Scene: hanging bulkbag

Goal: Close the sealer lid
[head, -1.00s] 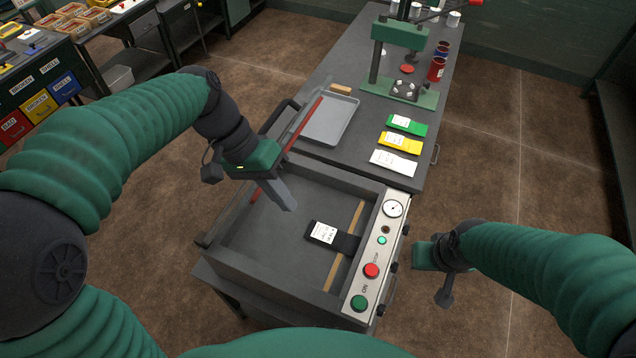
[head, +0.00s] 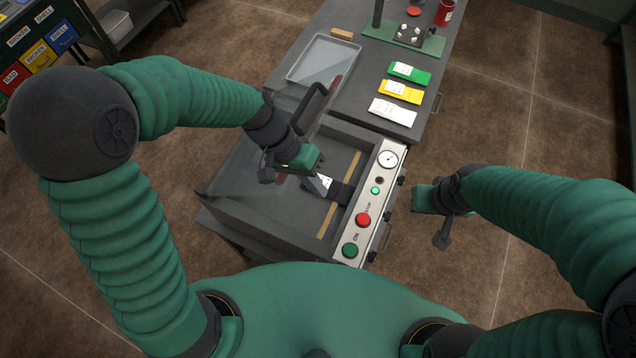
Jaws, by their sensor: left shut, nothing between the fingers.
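The sealer is a grey box with an open chamber and a light control panel (head: 370,203) along its right side. Its lid (head: 325,110) stands tilted open over the left part, with a see-through pane, a reddish edge strip and a dark handle (head: 312,103). A black pouch (head: 341,193) with a white label lies in the chamber across the tan bar (head: 352,168); my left gripper partly hides it. My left gripper (head: 320,187) is shut and empty, at the lid's edge strip; contact is unclear. My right gripper (head: 425,198) is right of the sealer, its fingers hidden.
Behind the sealer, a grey table holds a tray (head: 325,60), green (head: 409,73), yellow (head: 401,91) and white (head: 393,111) packets, and a green press base (head: 405,37). Bins (head: 40,55) stand at the far left. Floor is clear on the right.

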